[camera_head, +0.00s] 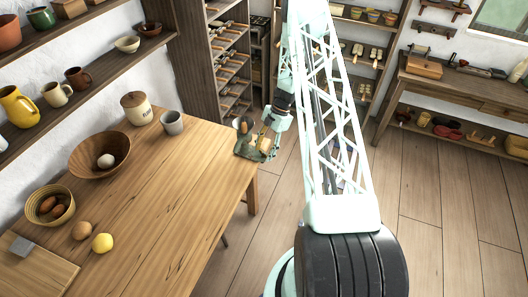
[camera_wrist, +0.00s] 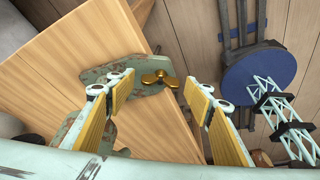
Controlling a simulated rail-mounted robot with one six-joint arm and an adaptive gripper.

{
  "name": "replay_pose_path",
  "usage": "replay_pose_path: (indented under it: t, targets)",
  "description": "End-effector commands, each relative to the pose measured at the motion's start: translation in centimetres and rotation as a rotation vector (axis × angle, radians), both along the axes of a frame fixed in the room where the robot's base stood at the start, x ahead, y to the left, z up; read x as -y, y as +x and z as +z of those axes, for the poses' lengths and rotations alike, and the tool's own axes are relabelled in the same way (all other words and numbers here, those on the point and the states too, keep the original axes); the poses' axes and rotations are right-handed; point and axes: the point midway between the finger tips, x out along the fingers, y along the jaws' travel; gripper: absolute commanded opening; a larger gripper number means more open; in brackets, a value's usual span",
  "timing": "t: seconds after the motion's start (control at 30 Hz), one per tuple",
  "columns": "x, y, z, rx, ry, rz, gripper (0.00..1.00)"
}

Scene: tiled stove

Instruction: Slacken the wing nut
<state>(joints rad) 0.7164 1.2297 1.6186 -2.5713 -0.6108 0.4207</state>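The brass wing nut (camera_wrist: 157,78) shows in the wrist view, on a worn green metal clamp (camera_wrist: 108,74) at the corner of the wooden table (camera_wrist: 75,62). My gripper (camera_wrist: 160,88) is open, with yellow-padded fingers to the left and right of the wing nut in this view. I see no contact with the nut, and their exact depth apart is unclear. In the head view my gripper (camera_head: 265,146) is at the table's far right corner, beside the clamp (camera_head: 246,151). The wing nut cannot be made out there.
A shelf rack (camera_head: 190,60) stands behind the corner. Floor right of the table is clear.

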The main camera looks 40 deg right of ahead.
Motion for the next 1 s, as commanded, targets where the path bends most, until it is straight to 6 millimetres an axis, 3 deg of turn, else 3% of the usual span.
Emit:
replay_pose_path:
  t: [0.47, 1.0]
  targets:
    - [0.4, 0.0, 0.7, 0.001, -0.001, 0.000, 0.48]
    - [2.8, -0.2, 6.6, 0.002, -0.002, -0.001, 0.48]
